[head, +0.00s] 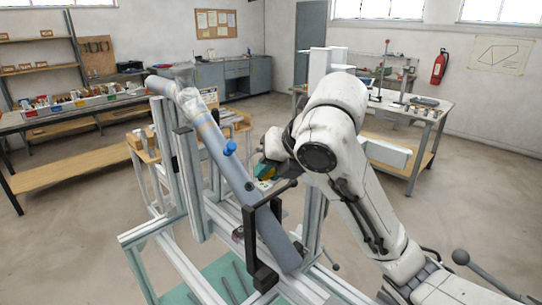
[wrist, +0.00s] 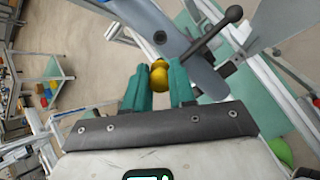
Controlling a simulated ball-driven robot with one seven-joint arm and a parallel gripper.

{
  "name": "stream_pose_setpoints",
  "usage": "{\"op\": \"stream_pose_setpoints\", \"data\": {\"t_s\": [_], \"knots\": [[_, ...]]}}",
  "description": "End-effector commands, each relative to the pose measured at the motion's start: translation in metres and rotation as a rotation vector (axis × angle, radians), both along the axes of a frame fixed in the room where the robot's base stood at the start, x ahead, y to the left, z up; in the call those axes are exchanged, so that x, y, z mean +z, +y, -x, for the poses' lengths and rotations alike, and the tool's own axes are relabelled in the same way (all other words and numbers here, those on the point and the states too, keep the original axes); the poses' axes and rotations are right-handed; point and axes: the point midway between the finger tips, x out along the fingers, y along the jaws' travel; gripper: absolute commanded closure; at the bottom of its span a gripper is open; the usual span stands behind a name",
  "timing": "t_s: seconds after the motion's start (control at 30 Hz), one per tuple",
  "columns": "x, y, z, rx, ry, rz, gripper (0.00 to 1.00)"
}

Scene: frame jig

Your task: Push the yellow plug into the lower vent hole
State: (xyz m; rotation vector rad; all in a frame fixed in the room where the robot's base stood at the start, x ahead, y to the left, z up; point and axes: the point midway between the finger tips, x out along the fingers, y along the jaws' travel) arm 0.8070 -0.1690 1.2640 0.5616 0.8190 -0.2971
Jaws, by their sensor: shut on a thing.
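A long grey tube (head: 222,160) lies slanted in the frame jig, and part of it shows at the top of the wrist view (wrist: 170,25). A blue plug (head: 229,148) sticks out of its upper side. My gripper (wrist: 159,78) has two teal fingers shut on the yellow plug (wrist: 159,72), whose rounded end points towards the tube. In the head view my gripper (head: 266,172) is close beside the tube, just below the blue plug, and the yellow plug is mostly hidden.
A black clamp (head: 250,235) stands around the tube's lower part; its ball-ended lever (wrist: 215,32) reaches close to the right finger. Aluminium jig rails (head: 187,165) surround the tube. Benches (head: 75,115) stand behind at the left, and bare floor lies around the jig.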

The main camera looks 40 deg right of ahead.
Motion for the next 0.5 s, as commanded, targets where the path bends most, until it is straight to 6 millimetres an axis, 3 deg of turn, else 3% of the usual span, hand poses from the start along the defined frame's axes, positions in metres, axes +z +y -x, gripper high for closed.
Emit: {"op": "stream_pose_setpoints", "data": {"t_s": [0.5], "knots": [[-0.011, 0.000, -0.008, 0.000, 0.001, 0.000, 1.00]]}}
